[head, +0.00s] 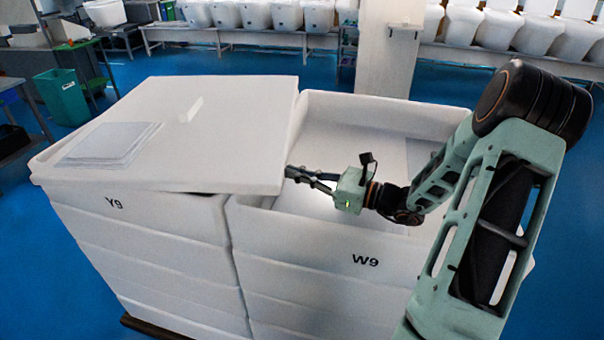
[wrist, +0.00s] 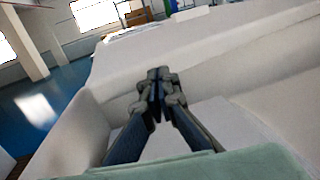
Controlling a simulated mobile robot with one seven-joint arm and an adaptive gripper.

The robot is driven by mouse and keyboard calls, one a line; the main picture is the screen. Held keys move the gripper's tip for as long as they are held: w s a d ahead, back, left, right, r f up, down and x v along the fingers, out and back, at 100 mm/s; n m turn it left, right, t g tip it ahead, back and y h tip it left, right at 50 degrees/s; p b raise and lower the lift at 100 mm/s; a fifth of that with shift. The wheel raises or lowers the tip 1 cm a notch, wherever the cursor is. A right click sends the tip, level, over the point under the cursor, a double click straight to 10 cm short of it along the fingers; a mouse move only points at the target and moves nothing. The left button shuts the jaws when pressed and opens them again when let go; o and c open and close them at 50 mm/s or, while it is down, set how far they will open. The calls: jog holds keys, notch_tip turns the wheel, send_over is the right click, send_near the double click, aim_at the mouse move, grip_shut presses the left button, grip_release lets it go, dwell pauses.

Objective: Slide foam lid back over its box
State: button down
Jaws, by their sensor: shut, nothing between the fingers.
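The white foam lid (head: 228,135) lies over the left box, marked Y9 (head: 150,225), and its right side reaches over the edge of the right box, marked W9 (head: 320,247). The lid sits a little askew on the box. My gripper (head: 290,172) is shut and empty, at the lid's right edge, above the open W9 box. I cannot tell whether its tips touch the lid. In the wrist view the shut fingers (wrist: 158,78) point at a white foam surface (wrist: 200,50).
A stack of white sheets (head: 108,143) and a small white block (head: 190,110) lie on the lid. The boxes stand in stacks on blue floor. A pale column (head: 388,50) rises behind. A green bin (head: 62,97) stands at left.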

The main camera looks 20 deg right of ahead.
aim_at(273, 167)
jog(key=x, duration=0.6)
jog(key=shift+w+a, duration=0.15)
jog(key=shift+a, duration=0.1)
jog(key=shift+d, duration=0.15)
